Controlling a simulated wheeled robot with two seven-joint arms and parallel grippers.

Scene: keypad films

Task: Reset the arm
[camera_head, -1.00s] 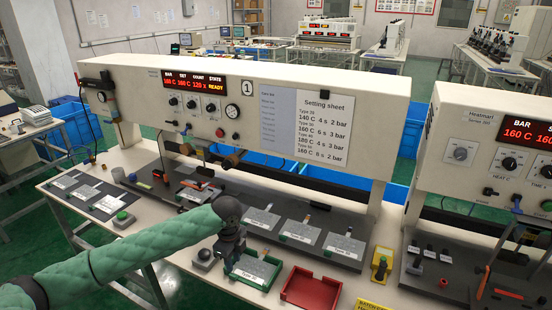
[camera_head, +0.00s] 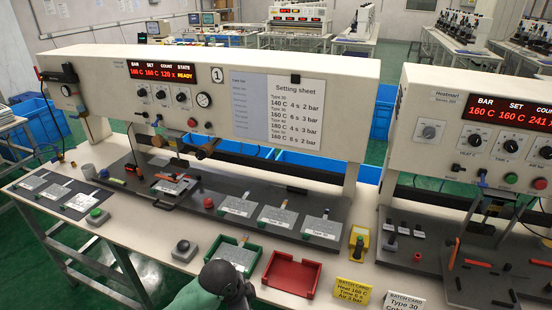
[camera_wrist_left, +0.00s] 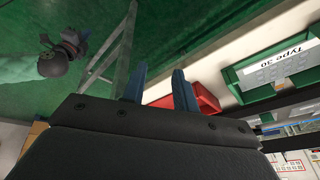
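My left arm (camera_head: 226,280) shows at the bottom edge of the head view as a green sleeve and a dark wrist joint; its hand is out of that frame. In the left wrist view my left gripper (camera_wrist_left: 158,88) has its two blue-grey fingers apart with nothing between them. Beyond the fingers are the red tray (camera_wrist_left: 205,98) and the green tray (camera_wrist_left: 232,78). Another green-sleeved arm with a dark hand, seemingly my right gripper (camera_wrist_left: 74,42), hangs over the green floor; its fingers are too small and dark to read.
In the head view the green tray (camera_head: 214,246) holds a labelled film; the red tray (camera_head: 290,274) is empty. Press 1 (camera_head: 300,72) reads READY.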

